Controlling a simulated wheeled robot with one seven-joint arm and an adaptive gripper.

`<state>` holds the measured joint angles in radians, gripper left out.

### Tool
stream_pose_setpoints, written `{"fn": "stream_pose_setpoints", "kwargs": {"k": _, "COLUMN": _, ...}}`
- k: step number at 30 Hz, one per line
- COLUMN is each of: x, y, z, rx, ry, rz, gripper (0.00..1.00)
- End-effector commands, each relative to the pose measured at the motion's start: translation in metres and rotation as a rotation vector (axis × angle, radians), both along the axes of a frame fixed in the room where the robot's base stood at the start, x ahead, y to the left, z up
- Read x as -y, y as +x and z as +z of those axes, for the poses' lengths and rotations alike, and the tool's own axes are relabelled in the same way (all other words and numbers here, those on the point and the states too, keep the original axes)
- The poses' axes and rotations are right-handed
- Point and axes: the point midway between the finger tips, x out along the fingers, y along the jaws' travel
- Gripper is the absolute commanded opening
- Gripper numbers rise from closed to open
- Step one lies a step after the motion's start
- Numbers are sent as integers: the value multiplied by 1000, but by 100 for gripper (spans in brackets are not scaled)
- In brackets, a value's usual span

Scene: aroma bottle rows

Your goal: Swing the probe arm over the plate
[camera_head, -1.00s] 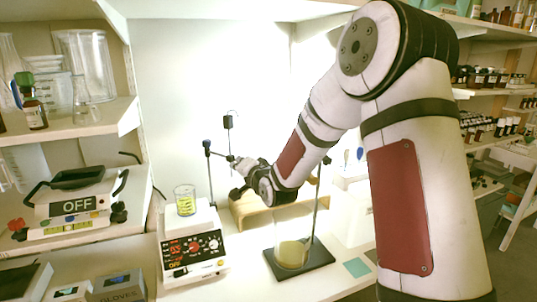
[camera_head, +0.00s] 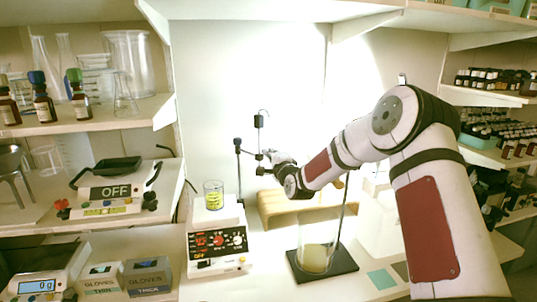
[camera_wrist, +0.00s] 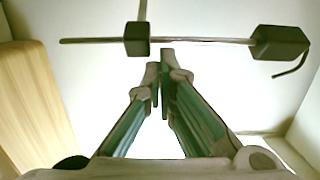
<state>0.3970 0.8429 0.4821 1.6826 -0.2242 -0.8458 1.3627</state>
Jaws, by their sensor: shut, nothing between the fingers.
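The hot plate (camera_head: 203,262) is a white unit with a lit red display and knobs. A beaker of yellow liquid (camera_head: 213,198) stands on top of it. The probe arm (camera_head: 239,147) is a thin dark rod on an upright post behind and right of the plate, with a hanging dark probe (camera_head: 259,122). The probe appears right of the beaker, not above it. My gripper (camera_head: 268,160) is beside the probe arm. In the wrist view my gripper (camera_wrist: 160,75) is shut and empty, its tips just below the horizontal rod (camera_wrist: 200,40), between two dark blocks. Contact cannot be told.
A stand with a dark base (camera_head: 322,264) and a large vessel of yellowish liquid is right of the plate. A wooden rack (camera_head: 285,208) is behind. A balance reading OFF (camera_head: 110,194) and glove boxes (camera_head: 148,276) are left. Shelves flank both sides.

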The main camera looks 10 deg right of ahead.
Motion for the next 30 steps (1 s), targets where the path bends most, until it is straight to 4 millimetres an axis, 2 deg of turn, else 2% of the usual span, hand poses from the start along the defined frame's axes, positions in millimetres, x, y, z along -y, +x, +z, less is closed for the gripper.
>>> {"fn": "stream_pose_setpoints", "kwargs": {"k": 4, "x": -1, "y": 11, "z": 0, "rx": 0, "ry": 0, "rz": 0, "gripper": 0}}
{"fn": "stream_pose_setpoints", "kwargs": {"k": 9, "x": -2, "y": 14, "z": 0, "rx": -1, "ry": 0, "rz": 0, "gripper": 0}}
{"fn": "stream_pose_setpoints", "kwargs": {"k": 21, "x": -4, "y": 13, "z": 0, "rx": -1, "ry": 1, "rz": -9, "gripper": 0}}
{"fn": "stream_pose_setpoints", "kwargs": {"k": 30, "x": -18, "y": 3, "z": 0, "rx": -2, "ry": 0, "rz": -108, "gripper": 0}}
